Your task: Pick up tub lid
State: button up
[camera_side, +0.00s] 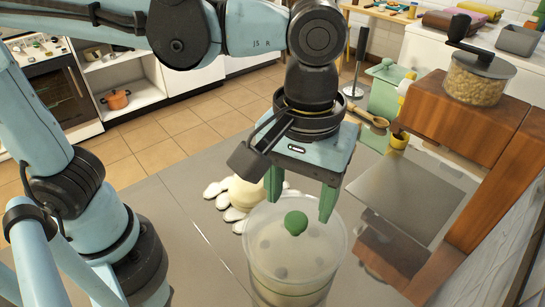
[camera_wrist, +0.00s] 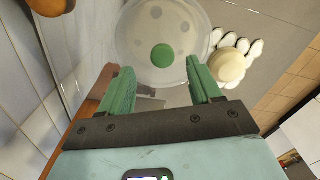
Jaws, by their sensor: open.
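The tub lid (camera_side: 318,240) is round and translucent with a green knob (camera_side: 296,222) at its middle. It lies on a clear tub (camera_side: 290,292) on the grey worktop. In the wrist view the lid (camera_wrist: 135,35) is at the top centre, with its green knob (camera_wrist: 162,55) in line with the gap between the fingers. My gripper (camera_side: 299,205) has two green fingers, spread apart and empty. It hangs above the back part of the lid and points down. In the wrist view my gripper (camera_wrist: 162,76) shows both fingertips near the lid's edge, with the knob beyond them.
A cream round object (camera_side: 246,193) ringed by white ovals sits just left of the tub. A wooden block (camera_side: 465,118) carries a clear jar (camera_side: 478,77) on the right. A grey metal plate (camera_side: 412,190) lies between. A wooden spoon (camera_side: 367,115) lies behind. Bare worktop (camera_side: 170,225) is at left.

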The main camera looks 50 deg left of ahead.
aim_at(296, 219)
jog(key=shift+a+f, duration=0.2)
jog(key=shift+f, duration=2.1)
grip_shut()
